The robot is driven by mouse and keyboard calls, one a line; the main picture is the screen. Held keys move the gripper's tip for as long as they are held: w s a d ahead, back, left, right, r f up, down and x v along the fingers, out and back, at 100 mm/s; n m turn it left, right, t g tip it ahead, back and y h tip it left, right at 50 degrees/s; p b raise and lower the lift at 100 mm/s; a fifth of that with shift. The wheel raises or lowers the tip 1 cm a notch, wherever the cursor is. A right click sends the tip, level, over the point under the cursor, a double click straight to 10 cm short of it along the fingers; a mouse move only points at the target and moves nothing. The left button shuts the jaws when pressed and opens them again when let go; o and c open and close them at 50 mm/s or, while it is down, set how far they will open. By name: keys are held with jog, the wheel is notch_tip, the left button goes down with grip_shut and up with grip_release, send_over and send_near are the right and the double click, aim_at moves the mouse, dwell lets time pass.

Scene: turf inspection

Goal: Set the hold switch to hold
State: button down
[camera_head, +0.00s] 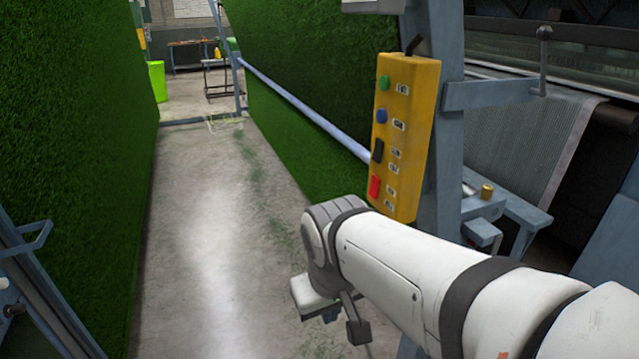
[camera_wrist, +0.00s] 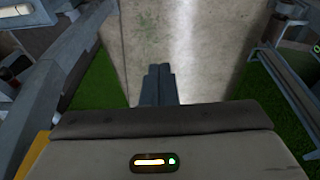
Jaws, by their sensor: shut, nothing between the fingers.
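A yellow control box (camera_head: 408,130) is fixed to a blue-grey post in the head view. Down its face run a green button (camera_head: 384,83), a blue button (camera_head: 381,115), a black switch (camera_head: 377,150) and a red switch (camera_head: 374,187). The small labels beside them are too small to read, so I cannot tell which is the hold switch or its setting. My gripper (camera_wrist: 158,72) is shut and empty in the wrist view, over the floor. In the head view my arm's end is below and left of the box, apart from it.
Green turf walls (camera_head: 70,150) flank a concrete aisle (camera_head: 200,200). A blue-grey rail (camera_head: 300,105) runs along the right wall to the post (camera_head: 447,130). A lever (camera_head: 543,60) and machinery stand at right. The aisle floor is clear.

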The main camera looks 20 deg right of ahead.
aim_at(372, 194)
jog(key=w+d+r+n+g+h+b, duration=0.1)
jog(key=w+d+h+b, duration=0.2)
jog(key=w+h+b, duration=0.45)
jog(key=w+d+r+n+g+h+b, duration=0.1)
jog(key=w+d+h+b, duration=0.3)
jog(key=w+b, duration=0.6)
jog(key=w+a+r+m+h+b, duration=0.2)
jog(key=w+a+r+h, duration=0.1)
jog(key=w, duration=0.4)
jog(key=shift+w+h, duration=0.3)
jog(key=shift+h, duration=0.35)
jog(key=shift+d, duration=0.1)
jog(key=d, duration=0.4)
jog(key=d+f+b, duration=0.1)
jog(key=d, duration=0.4)
jog(key=d+b, duration=0.1)
jog(key=d, duration=0.3)
jog(key=shift+w+d+f, duration=0.2)
jog(key=shift+d+f, duration=0.15)
jog(key=shift+f, duration=0.05)
jog(key=shift+a, duration=0.1)
